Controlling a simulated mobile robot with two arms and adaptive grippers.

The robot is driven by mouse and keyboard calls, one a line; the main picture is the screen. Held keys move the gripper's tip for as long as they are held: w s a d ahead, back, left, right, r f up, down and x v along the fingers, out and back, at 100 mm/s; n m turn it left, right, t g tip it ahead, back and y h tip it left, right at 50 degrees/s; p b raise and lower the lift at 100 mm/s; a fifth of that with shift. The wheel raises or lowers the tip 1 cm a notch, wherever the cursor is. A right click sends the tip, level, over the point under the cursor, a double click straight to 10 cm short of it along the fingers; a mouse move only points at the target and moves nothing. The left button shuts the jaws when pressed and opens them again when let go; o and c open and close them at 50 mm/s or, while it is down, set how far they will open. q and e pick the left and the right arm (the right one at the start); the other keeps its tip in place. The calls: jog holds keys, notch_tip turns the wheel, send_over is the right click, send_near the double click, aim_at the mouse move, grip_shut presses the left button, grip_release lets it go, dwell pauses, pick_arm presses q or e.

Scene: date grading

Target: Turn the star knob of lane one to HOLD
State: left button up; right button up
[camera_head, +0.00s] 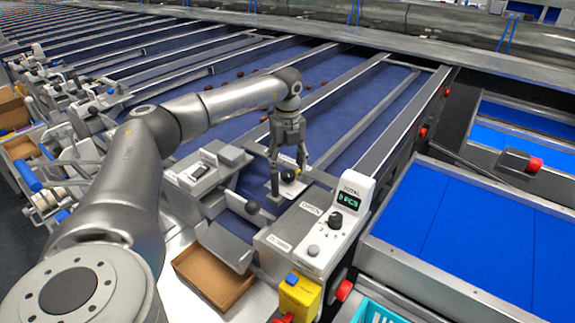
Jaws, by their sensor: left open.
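My left gripper (289,179) points down in the middle of the view, with its fingers open. A black knob (288,174) on a small pale plate shows between the fingertips, one finger on each side; I cannot tell whether they touch it. Another black knob (335,220), with small marks around it, sits on the white control panel (322,240) to the lower right, below a green-lit display (348,201). Which knob is the star knob of lane one, and any HOLD mark, is too small to tell. My right gripper is out of view.
An open cardboard box (188,263) lies below the lanes, near a grey sloping chute (225,243). A yellow box (299,298) with a blue top hangs below the panel. A blue belt (470,225) lies to the right. Blue lanes with a few dark dates stretch behind.

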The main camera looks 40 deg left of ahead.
pick_arm(q)
jog(key=shift+f, duration=1.1)
jog(key=c, duration=1)
